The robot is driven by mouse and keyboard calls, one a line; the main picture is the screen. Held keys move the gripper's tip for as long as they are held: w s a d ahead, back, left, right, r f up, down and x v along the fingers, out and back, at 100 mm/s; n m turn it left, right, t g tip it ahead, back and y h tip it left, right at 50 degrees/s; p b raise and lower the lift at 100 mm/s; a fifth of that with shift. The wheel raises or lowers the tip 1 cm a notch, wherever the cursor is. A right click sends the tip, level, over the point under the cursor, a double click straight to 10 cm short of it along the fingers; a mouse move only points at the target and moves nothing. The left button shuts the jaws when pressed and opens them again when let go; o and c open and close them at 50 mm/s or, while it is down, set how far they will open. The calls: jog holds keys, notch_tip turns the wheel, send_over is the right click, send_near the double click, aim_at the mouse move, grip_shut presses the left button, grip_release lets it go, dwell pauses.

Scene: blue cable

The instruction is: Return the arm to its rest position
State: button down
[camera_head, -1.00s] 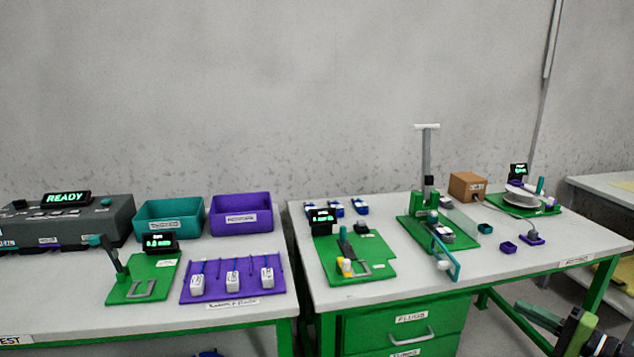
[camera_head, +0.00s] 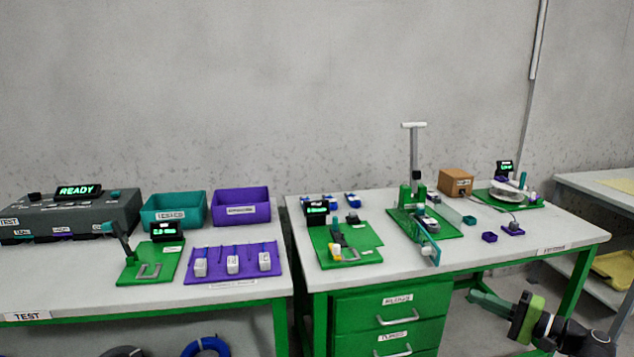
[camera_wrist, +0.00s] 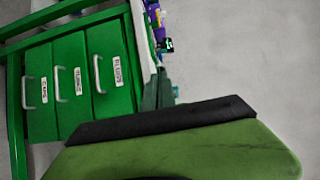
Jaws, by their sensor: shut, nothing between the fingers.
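My arm (camera_head: 578,338) reaches in from the lower right of the head view, in front of the right table. Its green and black gripper (camera_head: 488,303) points left, with narrow teal fingers near the green drawer unit (camera_head: 390,318). The fingers are shut and hold nothing. In the wrist view, the gripper's green and black body fills the bottom, and the dark fingers (camera_wrist: 158,90) point up beside the drawers (camera_wrist: 75,80). No blue cable is in the grip.
The right table (camera_head: 480,262) holds a green press stand (camera_head: 415,190), a green fixture (camera_head: 345,245) and a brown box (camera_head: 456,182). The left table (camera_head: 80,290) holds teal (camera_head: 173,210) and purple (camera_head: 241,206) bins. A blue cable coil (camera_head: 206,345) shows below it.

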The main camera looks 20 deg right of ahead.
jog(key=w+a+f+n+g+y, duration=0.1)
jog(key=w+a+f+n+g, duration=0.2)
jog(key=a, duration=0.7)
jog(key=w+a+f+n+g+y, duration=0.1)
jog(key=w+a+g+y, duration=0.3)
jog(key=a, duration=0.6)
jog(key=w+a+f+n+g+h, duration=0.1)
jog(key=w+a+f+n+g, duration=0.3)
jog(key=a, duration=0.6)
jog(key=s+a+f+n+g+h, duration=0.1)
jog(key=a+f+n+g+h, duration=0.15)
jog(key=a+f, duration=0.5)
jog(key=s+a+f+n+g+h, duration=0.15)
jog(key=a+f+h, duration=0.25)
jog(key=a, duration=0.6)
jog(key=d+f+h, duration=0.4)
jog(key=d+h, duration=0.3)
jog(key=d, duration=0.2)
notch_tip(320, 180, up, 28)
jog(key=p, duration=2.8)
jog(key=shift+s, duration=0.3)
